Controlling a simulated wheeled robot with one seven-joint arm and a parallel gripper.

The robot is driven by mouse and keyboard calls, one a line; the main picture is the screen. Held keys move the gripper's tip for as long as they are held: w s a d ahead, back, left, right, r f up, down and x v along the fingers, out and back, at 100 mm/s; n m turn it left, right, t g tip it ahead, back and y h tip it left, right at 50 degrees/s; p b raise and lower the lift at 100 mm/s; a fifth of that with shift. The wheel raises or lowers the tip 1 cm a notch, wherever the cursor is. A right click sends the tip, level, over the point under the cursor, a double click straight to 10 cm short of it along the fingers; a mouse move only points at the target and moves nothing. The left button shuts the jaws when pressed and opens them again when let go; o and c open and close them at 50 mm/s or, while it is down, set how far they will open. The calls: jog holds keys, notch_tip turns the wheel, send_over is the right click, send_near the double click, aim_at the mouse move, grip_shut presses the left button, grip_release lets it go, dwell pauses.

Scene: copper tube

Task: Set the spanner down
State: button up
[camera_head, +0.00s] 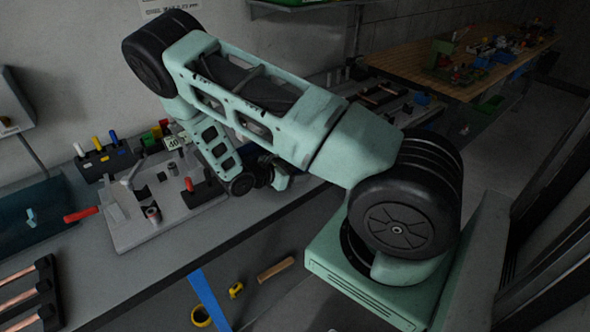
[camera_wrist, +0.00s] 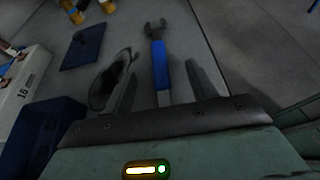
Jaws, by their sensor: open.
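The spanner (camera_wrist: 158,68) shows in the wrist view. It has a blue handle and a grey open jaw that points away from me. It appears to lie on the grey bench top (camera_wrist: 185,30). My gripper (camera_wrist: 162,73) is open, with one finger on each side of the spanner and a visible gap on both sides. The near end of the spanner is hidden by my gripper's body. In the head view my arm hides the spanner and the fingers.
A dark oval thing (camera_wrist: 108,80) lies just left of the left finger. A blue mat (camera_wrist: 82,48) and a blue bin (camera_wrist: 42,138) are farther left. In the head view a fixture plate (camera_head: 130,228) and a red-handled tool (camera_head: 80,215) lie on the bench. The bench edge runs close on the right.

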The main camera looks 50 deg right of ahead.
jog(key=shift+a, duration=0.1)
jog(key=b+v, duration=0.3)
jog(key=v, duration=0.8)
jog(key=shift+f+b, duration=0.1)
jog(key=shift+b, duration=0.25)
jog(key=shift+w+a+r, duration=0.1)
jog(key=shift+a+r, duration=0.25)
jog(key=shift+a, duration=0.25)
jog(key=s+a+r+m+t+y, duration=0.1)
jog(key=s+a+r+y, duration=0.3)
jog(key=a, duration=0.5)
jog(key=s+a+r+m+t+y, duration=0.1)
jog(key=s+a+r+m+y, duration=0.3)
jog(key=s+a, duration=0.5)
jog(key=s+a+r+m+t+y, duration=0.1)
jog(key=s+a+r+y, duration=0.4)
jog(key=a, duration=0.6)
notch_tip(320, 180, up, 3)
jog(key=shift+s+a+f+m+y, duration=0.15)
jog(key=shift+s+a+m+y, duration=0.15)
jog(key=shift+s+m, duration=0.5)
